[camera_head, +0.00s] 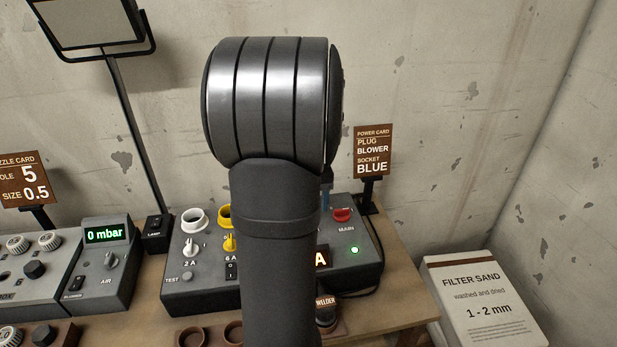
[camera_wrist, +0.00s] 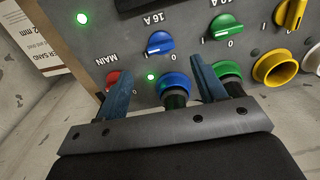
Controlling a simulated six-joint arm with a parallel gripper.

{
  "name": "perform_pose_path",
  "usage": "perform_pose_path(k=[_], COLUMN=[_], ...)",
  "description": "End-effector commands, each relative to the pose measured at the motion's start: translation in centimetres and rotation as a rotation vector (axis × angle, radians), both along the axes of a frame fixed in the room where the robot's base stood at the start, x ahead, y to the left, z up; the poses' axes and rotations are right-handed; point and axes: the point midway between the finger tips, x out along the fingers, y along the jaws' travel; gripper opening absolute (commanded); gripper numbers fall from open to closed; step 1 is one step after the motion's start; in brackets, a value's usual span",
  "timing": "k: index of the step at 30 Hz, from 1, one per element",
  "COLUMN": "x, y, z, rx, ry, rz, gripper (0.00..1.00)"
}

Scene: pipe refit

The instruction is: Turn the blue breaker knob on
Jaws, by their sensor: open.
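The blue breaker knob (camera_wrist: 159,42), under the upside-down label 16 A, is on the grey panel (camera_wrist: 275,12) in the wrist view. Its handle lies roughly sideways; I cannot clearly tell which mark it points to. My gripper (camera_wrist: 161,68) is open, its two blue-grey fingers apart, with the knob in the gap's direction just beyond the tips. In the head view my arm hides the blue knob.
A dark plug sits in the blue socket (camera_wrist: 174,84), beside a lit green lamp (camera_wrist: 151,77). A green knob (camera_wrist: 226,25) and the red MAIN switch (camera_wrist: 112,79) flank the blue knob. In the head view a power card (camera_head: 373,152) reads blower, blue.

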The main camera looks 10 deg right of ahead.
Motion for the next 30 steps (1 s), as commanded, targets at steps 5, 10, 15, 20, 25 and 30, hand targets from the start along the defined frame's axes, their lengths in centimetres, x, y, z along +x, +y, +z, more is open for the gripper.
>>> perform_pose_path(k=[5, 10, 15, 20, 25, 30], x=[0.0, 0.0, 0.0, -0.1, 0.0, 0.0], y=[0.0, 0.0, 0.0, 0.0, 0.0, 0.0], z=[4.5, 7.6, 9.1, 9.4, 9.4, 9.0], rx=[-0.001, -0.001, 0.0, 0.0, 0.0, 0.001], ry=[-0.004, -0.003, -0.001, 0.001, 0.001, 0.002], rz=[0.0, 0.0, 0.0, 0.0, 0.0, 0.0], gripper=[0.64, 0.64, 0.64, 0.64, 0.64, 0.64])
